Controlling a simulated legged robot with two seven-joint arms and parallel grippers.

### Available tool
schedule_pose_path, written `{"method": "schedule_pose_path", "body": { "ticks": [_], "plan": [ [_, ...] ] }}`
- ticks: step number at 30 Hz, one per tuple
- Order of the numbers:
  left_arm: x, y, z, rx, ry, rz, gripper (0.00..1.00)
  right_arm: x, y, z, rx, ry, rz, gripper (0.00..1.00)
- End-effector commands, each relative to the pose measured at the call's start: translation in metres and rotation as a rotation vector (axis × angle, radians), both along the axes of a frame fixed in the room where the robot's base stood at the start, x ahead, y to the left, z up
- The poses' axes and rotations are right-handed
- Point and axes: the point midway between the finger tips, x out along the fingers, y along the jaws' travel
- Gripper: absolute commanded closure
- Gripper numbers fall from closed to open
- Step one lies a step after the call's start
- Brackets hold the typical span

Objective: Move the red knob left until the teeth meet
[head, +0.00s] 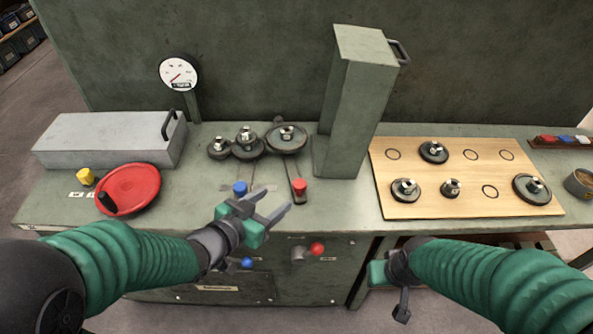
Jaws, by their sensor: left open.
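A red knob (300,187) stands at the near end of a dark lever on the bench top. The lever runs back to the large right gear (286,138). A middle gear (247,147) and a small left gear (218,148) stand to its left. The large gear is very close to the middle one; I cannot tell whether their teeth touch. A blue knob (240,188) stands left of the red one. My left gripper (278,202) is open and empty, just left and in front of the red knob, apart from it. My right gripper (390,288) hangs before the bench's front; its jaws are unclear.
A tall grey box (352,105) stands right of the gears. A wooden board (450,205) with several gears lies further right. A red handwheel (130,188) and grey case (110,140) are at left. Another red knob (317,249) and blue knob (247,263) are on the front panel.

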Motion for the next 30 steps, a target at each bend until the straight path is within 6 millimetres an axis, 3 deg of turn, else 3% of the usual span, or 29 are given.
{"method": "schedule_pose_path", "body": {
  "ticks": [1, 3, 6, 15, 27, 30],
  "plan": [
    [0.002, -0.003, 0.006, 0.002, 0.007, 0.001, 0.45, 0.000, 0.000, 0.021, 0.000, 0.000, 0.000, 0.66],
    [0.005, -0.005, 0.002, 0.011, 0.006, 0.007, 0.45, 0.000, 0.000, 0.034, 0.000, 0.000, 0.000, 0.66],
    [0.027, -0.020, -0.020, 0.012, -0.003, 0.004, 0.45, 0.000, 0.000, 0.015, 0.000, 0.000, 0.000, 0.66],
    [0.081, -0.052, -0.044, 0.011, -0.004, 0.006, 0.45, 0.000, 0.000, 0.007, 0.000, 0.001, -0.001, 0.66],
    [0.093, -0.060, -0.048, 0.012, -0.004, 0.008, 0.45, 0.000, 0.000, 0.006, 0.000, 0.000, 0.000, 0.66],
    [0.093, -0.060, -0.048, 0.011, -0.004, 0.007, 0.55, 0.000, 0.000, 0.006, 0.000, 0.000, 0.000, 0.66]
  ]
}}
